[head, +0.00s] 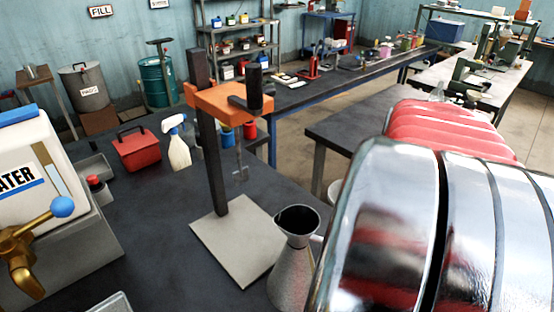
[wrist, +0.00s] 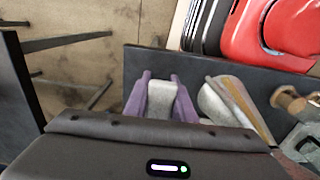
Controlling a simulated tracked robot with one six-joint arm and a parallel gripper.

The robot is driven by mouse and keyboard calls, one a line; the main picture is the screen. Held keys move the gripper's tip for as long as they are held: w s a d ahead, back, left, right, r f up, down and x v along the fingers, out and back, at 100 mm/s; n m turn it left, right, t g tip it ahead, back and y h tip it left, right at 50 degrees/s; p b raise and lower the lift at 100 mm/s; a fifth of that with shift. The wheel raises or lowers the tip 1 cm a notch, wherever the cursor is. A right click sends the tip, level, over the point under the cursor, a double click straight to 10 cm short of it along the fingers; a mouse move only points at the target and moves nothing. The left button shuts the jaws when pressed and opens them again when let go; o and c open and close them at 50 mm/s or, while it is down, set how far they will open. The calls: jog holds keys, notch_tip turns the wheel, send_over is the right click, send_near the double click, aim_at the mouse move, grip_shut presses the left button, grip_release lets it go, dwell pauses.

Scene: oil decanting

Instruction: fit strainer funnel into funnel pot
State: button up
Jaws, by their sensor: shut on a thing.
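A grey metal pot (head: 292,262) with a wide dark mouth stands on the dark bench, low in the head view; I take it as the funnel pot. Its mouth looks open, with nothing seated in it. My gripper (wrist: 160,100) shows in the wrist view as two purple fingers, and is out of sight in the head view. A pale grey piece lies between the fingers, seemingly part of the strainer funnel; the funnel's full shape is not clear. A pale, flared thing (wrist: 222,100) shows right of the fingers; I cannot tell whether it joins the held piece.
An orange-topped stand (head: 218,98) with a pale base plate (head: 235,245) rises just behind the pot. A white water container (head: 28,160) with a brass tap is at left. A red box (head: 137,150) and spray bottle (head: 178,150) stand farther back. Bare bench lies left of the stand.

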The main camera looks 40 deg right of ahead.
jog(key=shift+f, duration=0.55)
jog(key=shift+f, duration=1.95)
dwell(0.6)
jog(key=o, duration=1.1)
jog(key=shift+o, duration=0.2)
notch_tip(320, 180, up, 14)
jog(key=shift+s+f, duration=0.15)
dwell(0.8)
